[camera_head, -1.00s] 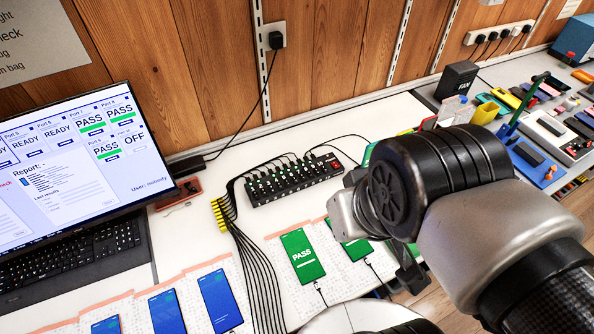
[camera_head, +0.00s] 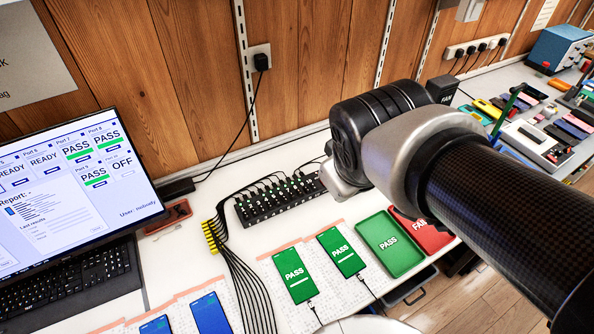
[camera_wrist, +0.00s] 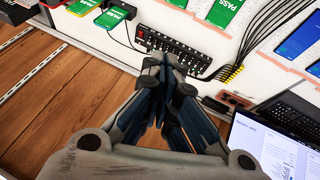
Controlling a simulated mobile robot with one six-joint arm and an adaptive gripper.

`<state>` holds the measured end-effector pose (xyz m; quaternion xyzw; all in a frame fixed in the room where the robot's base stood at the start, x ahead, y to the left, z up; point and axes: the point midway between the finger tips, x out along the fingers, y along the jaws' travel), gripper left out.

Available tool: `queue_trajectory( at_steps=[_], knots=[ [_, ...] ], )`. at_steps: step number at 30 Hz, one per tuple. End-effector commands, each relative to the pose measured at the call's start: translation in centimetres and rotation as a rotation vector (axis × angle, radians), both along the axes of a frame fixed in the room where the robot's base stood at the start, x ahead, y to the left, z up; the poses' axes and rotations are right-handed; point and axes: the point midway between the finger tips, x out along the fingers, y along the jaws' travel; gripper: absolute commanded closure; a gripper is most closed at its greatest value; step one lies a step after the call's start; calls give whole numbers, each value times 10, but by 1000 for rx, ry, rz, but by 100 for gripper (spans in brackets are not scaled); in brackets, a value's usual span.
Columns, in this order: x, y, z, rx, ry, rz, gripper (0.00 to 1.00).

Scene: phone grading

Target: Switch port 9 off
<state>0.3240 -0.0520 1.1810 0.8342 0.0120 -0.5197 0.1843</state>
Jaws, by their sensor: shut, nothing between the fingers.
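The black multi-port hub (camera_head: 270,204) lies on the white bench with cables plugged in along its back and a row of small switches on top. Its right end is hidden behind my arm in the head view.
Phones with green PASS screens (camera_head: 294,273) lie on mats before the hub. A green PASS tray (camera_head: 390,244) and a red tray (camera_head: 424,232) lie to the right. A yellow cable clip (camera_head: 211,236) and black cables run left of the hub. The wooden wall stands behind.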

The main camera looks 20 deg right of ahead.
Motion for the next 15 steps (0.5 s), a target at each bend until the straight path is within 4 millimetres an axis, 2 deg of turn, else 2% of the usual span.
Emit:
queue_trajectory(
  at_steps=[1,8,15],
  knots=[
    [18,-9,3,-54,4,45,100],
    [95,-45,7,-302,8,299,100],
    [173,-71,-7,-532,31,602,100]
  ],
)
